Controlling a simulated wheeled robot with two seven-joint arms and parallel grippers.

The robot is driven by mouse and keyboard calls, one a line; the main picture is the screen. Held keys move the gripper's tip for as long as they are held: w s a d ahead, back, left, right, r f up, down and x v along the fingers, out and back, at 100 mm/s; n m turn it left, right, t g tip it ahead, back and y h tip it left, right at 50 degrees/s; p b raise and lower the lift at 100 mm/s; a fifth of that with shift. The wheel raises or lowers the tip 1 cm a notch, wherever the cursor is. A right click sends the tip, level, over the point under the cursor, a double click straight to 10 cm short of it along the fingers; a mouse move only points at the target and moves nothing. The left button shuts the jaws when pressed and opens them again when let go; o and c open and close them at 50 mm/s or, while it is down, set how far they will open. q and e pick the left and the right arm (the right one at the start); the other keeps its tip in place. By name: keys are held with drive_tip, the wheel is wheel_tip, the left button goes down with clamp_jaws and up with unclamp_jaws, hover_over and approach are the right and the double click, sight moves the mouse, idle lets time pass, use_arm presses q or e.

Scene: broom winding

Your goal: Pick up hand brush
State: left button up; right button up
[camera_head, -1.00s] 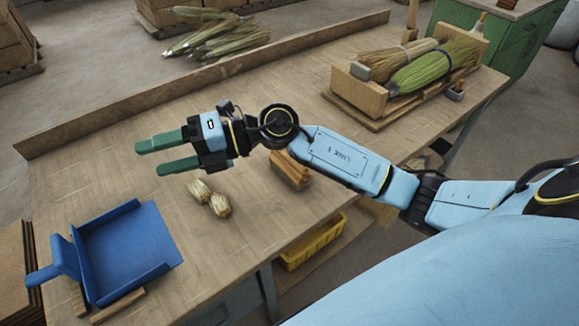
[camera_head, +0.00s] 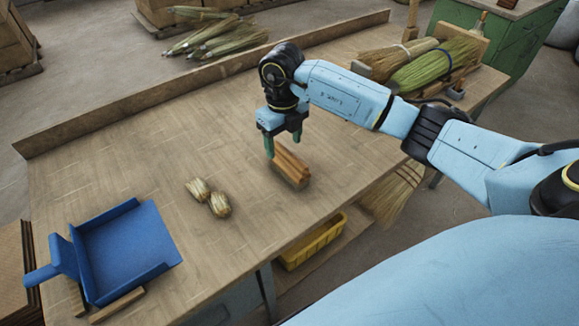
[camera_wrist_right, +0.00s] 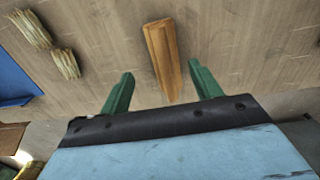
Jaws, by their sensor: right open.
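The hand brush (camera_head: 290,172), with a brown wooden top, lies on the workbench (camera_head: 150,165) near the middle of its front side. In the right wrist view the hand brush (camera_wrist_right: 163,55) lies lengthwise between the two green fingers, with a gap on each side. My right gripper (camera_head: 283,147) points down above the hand brush, open and empty. It also shows open in the right wrist view (camera_wrist_right: 160,75). How high the fingertips are above the brush is hard to tell. My left gripper is not in view.
Two small straw bundles (camera_head: 210,198) lie left of the brush. A blue dustpan (camera_head: 125,250) sits at the bench's left end. A wooden holder with large straw bundles (camera_head: 435,65) stands at the back right. A yellow bin (camera_head: 313,240) is below the front edge.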

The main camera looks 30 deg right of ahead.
sight(289, 164)
wheel_tip(289, 164, down, 3)
drive_tip(key=shift+r, duration=0.1)
drive_tip(key=f, duration=0.2)
drive_tip(key=s+d+f, duration=0.1)
drive_tip(key=f, duration=0.1)
drive_tip(key=shift+s+f, duration=0.1)
drive_tip(key=shift+f, duration=0.45)
drive_tip(key=c, duration=1.1)
drive_tip(key=shift+r+p, duration=0.3)
drive_tip(key=shift+r, duration=4.75)
